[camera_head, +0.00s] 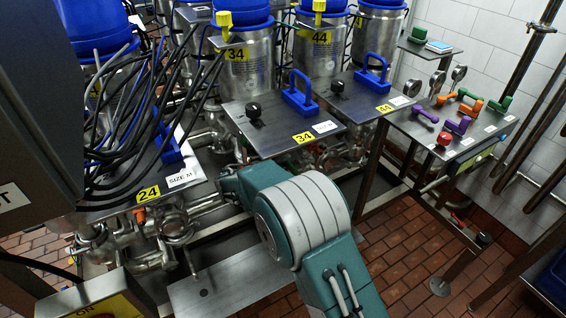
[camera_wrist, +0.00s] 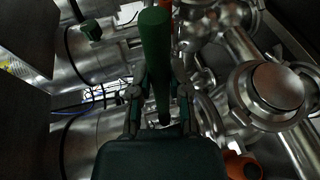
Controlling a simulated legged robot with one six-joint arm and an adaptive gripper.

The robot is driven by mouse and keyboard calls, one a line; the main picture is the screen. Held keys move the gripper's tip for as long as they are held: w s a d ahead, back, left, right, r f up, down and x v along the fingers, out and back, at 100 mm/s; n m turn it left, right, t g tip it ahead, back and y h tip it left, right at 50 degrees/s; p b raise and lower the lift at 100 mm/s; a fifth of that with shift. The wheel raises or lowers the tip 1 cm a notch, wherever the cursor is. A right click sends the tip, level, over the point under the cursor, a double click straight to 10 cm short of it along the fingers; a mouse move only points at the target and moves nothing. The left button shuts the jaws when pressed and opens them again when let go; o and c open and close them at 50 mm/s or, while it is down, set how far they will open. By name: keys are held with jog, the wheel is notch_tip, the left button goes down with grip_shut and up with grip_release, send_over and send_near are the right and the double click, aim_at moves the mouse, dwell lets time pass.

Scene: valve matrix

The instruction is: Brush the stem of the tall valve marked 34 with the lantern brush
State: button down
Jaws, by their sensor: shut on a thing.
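The tall valve marked 34 (camera_head: 248,82) is a steel cylinder with a blue top and a yellow 34 label, at the upper middle of the head view. A steel panel (camera_head: 270,133) with another 34 label stands in front of it. I cannot make out its stem. In the wrist view, my gripper (camera_wrist: 160,95) is shut on a dark green rod (camera_wrist: 155,50), which appears to be the lantern brush's handle. Its bristles are not discernible. In the head view my arm reaches low beside the 34 panel, and the gripper is hidden there.
Steel pipes and a round-capped fitting (camera_wrist: 278,86) crowd around my gripper. An orange knob (camera_wrist: 242,165) is at lower right. The size M panel with the 24 label (camera_head: 148,193) and black cables lie left. A shelf with coloured handles (camera_head: 450,125) stands right. Brick floor is open at front right.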

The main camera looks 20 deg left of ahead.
jog(key=shift+w+a+r, duration=0.15)
jog(key=shift+w+a, duration=0.3)
jog(key=shift+a, duration=0.05)
jog(key=shift+s+d, duration=0.1)
jog(key=shift+s+d+f, duration=0.2)
jog(key=shift+s+d, duration=0.25)
jog(key=shift+d, duration=0.05)
jog(key=shift+w+a+f, duration=0.2)
jog(key=shift+w+a, duration=0.35)
jog(key=shift+a, duration=0.05)
jog(key=shift+s+d, duration=0.1)
